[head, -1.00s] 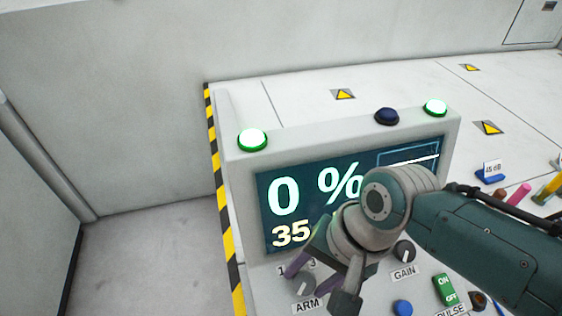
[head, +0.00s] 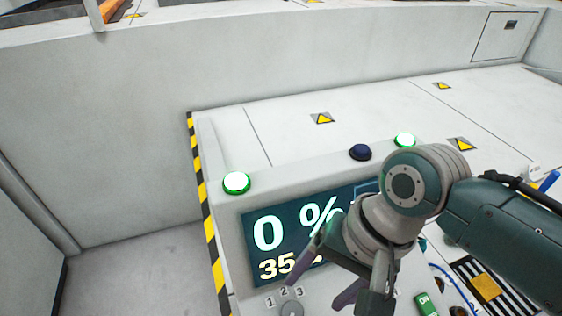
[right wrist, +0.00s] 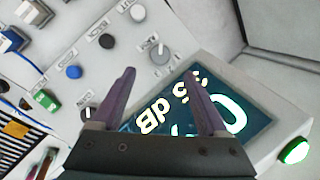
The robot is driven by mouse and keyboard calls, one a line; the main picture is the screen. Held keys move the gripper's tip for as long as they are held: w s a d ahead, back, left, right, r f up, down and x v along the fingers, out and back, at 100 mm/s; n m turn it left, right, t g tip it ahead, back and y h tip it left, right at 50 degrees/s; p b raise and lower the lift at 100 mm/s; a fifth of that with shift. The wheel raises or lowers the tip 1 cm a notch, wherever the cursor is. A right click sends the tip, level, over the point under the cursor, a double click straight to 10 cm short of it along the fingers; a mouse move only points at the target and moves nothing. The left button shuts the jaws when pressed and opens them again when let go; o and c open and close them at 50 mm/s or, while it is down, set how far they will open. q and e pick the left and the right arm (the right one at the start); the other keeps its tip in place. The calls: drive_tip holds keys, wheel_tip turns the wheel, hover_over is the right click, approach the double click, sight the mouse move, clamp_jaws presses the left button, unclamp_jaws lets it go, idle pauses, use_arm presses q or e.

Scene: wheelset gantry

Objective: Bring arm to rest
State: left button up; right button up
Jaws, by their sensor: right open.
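My right gripper (head: 325,275) is open and empty in front of the control console (head: 228,215). It also shows in the right wrist view (right wrist: 160,100), its two purple fingers apart with the console's display (right wrist: 160,120) behind them. In the head view the display (head: 268,235) reads 0 % with 35 below, and my right arm covers its right part. A grey rotary knob (head: 291,309) marked 1, 2, 3 is just below the left finger; in the right wrist view the knob (right wrist: 160,53) stands clear of both fingers. My left gripper is out of view.
Two lit green lamps (head: 236,183) (head: 405,140) and a dark blue one (head: 360,152) top the console. A green switch (head: 427,304) and a black-striped plate (head: 484,287) lie at lower right. A striped edge (head: 207,225) bounds the left side; open floor (head: 130,275) lies beyond.

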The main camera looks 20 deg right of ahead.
drive_tip(key=shift+s+d+r, duration=0.1)
drive_tip(key=shift+d+r, duration=0.1)
drive_tip(key=shift+r, duration=0.45)
drive_tip(key=s+d+r+n+t+h, duration=0.25)
drive_tip(key=s+d+r+n, duration=0.35)
drive_tip(key=s+r+n, duration=0.5)
wheel_tip(320, 180, up, 28)
drive_tip(key=m+p, duration=0.1)
drive_tip(key=p, duration=2.8)
drive_tip(key=shift+s+a+h, duration=0.2)
drive_tip(key=shift+s+h, duration=0.15)
drive_tip(key=shift+s, duration=0.1)
drive_tip(key=shift+s, duration=0.1)
